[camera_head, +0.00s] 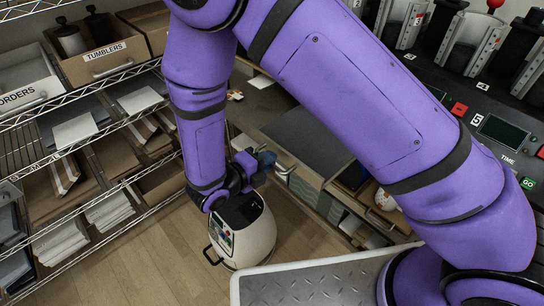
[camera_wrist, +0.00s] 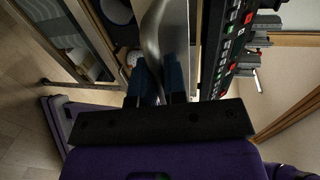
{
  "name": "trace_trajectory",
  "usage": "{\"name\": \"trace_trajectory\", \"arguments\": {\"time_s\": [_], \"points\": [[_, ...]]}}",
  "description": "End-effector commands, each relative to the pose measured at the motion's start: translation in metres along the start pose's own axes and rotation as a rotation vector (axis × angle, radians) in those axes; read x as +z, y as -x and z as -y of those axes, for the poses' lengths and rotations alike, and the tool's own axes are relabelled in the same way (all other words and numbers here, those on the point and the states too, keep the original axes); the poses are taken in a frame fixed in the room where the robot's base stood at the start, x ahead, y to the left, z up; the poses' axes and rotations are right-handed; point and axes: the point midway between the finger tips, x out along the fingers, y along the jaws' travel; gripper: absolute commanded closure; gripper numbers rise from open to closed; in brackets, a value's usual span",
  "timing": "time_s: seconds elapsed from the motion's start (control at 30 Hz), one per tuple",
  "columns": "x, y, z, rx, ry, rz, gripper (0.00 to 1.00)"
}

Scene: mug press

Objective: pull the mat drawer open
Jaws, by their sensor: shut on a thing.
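My gripper (camera_head: 262,166) is at the front of the wooden drawer unit, on the metal handle (camera_head: 284,165) of a drawer (camera_head: 304,180), which I take to be the mat drawer. A flat dark grey surface (camera_head: 310,135) lies above that front; I cannot tell whether it is a mat or how far the drawer stands out. In the wrist view the two blue fingers (camera_wrist: 158,80) are shut on the curved metal handle (camera_wrist: 153,35), one on each side. My gripper and arm hide part of the front.
To the right, an open compartment (camera_head: 378,214) holds a white rounded thing. A cream rounded device (camera_head: 252,240) stands below my wrist. A wire shelf (camera_head: 85,150) with boxes and papers is at left. A metal plate (camera_head: 320,285) is near. Wooden floor (camera_head: 160,255) shows between.

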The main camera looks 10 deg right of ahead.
Motion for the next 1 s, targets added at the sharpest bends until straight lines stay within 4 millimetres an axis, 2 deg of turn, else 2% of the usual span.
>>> {"name": "trace_trajectory", "arguments": {"time_s": [0.27, 0.3, 0.37, 0.4, 0.77, 0.87, 1.0], "points": [[-0.001, 0.000, -0.001, 0.001, 0.001, -0.001, 1.00], [-0.001, 0.000, -0.001, 0.001, 0.001, -0.001, 0.81], [0.000, 0.000, -0.001, 0.001, 0.001, -0.001, 0.67], [0.000, 0.000, 0.000, 0.000, 0.001, -0.001, 0.64], [0.000, 0.006, 0.000, 0.001, 0.000, 0.001, 0.64], [0.000, 0.018, 0.000, 0.001, 0.000, 0.002, 0.64], [0.001, 0.044, -0.001, 0.002, 0.000, 0.003, 0.64]]}}
